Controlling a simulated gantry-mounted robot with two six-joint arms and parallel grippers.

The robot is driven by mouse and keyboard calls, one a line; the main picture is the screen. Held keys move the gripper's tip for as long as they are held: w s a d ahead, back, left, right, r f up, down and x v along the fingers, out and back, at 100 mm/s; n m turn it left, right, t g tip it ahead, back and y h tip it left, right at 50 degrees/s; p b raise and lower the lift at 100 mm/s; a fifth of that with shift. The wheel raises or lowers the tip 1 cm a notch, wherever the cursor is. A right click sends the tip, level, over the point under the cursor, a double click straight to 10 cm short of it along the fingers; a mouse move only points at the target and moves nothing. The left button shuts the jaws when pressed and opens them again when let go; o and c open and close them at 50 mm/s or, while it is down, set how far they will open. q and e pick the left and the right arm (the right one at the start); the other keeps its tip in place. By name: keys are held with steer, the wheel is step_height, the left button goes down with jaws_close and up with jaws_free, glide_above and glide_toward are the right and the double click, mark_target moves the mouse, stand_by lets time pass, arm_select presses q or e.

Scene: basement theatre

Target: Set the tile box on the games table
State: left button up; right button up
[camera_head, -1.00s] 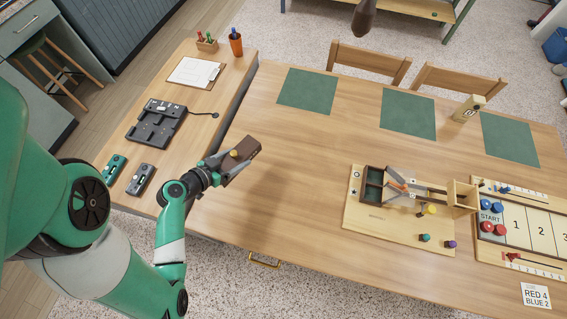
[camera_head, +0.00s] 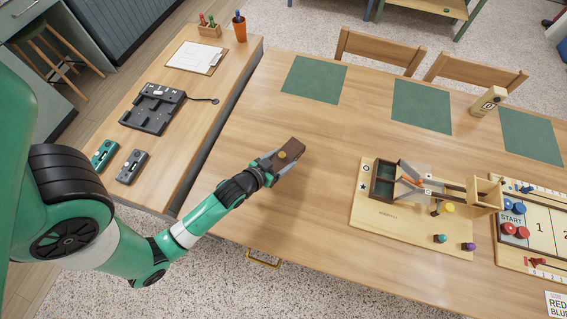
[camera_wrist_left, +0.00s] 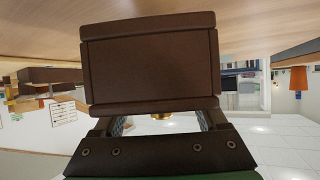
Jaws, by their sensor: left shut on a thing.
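The tile box (camera_head: 295,148) is a small dark brown box with a yellow knob. My left gripper (camera_head: 273,166) is shut on it at its near end, over the left part of the games table (camera_head: 300,215). In the left wrist view the brown box (camera_wrist_left: 150,68) fills the middle, between the two fingers, with a wood surface beyond it. I cannot tell how far the box is above the table. My right gripper is not in view.
A wooden game board with a dark tray (camera_head: 383,190) stands to the right. A numbered START board (camera_head: 540,230) is at the right edge. Green mats (camera_head: 313,80) lie along the far side. The wood around the box is clear. A side bench (camera_head: 195,90) is left.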

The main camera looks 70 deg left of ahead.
arm_select(q)
steer(key=shift+w+f+b, duration=0.15)
steer(key=shift+f+b, duration=0.15)
steer(key=shift+f, duration=0.6)
steer(key=shift+w+f+b, duration=0.15)
steer(key=shift+f+b, duration=0.1)
steer(key=shift+f, duration=0.65)
steer(key=shift+f, duration=0.1)
steer(key=o, duration=1.6)
steer(key=shift+s+d, duration=0.15)
steer(key=v, duration=1.1)
steer(key=shift+s, duration=0.15)
steer(key=shift+s+d+r, duration=0.1)
steer(key=shift+s+r, duration=0.05)
steer(key=shift+r, duration=0.2)
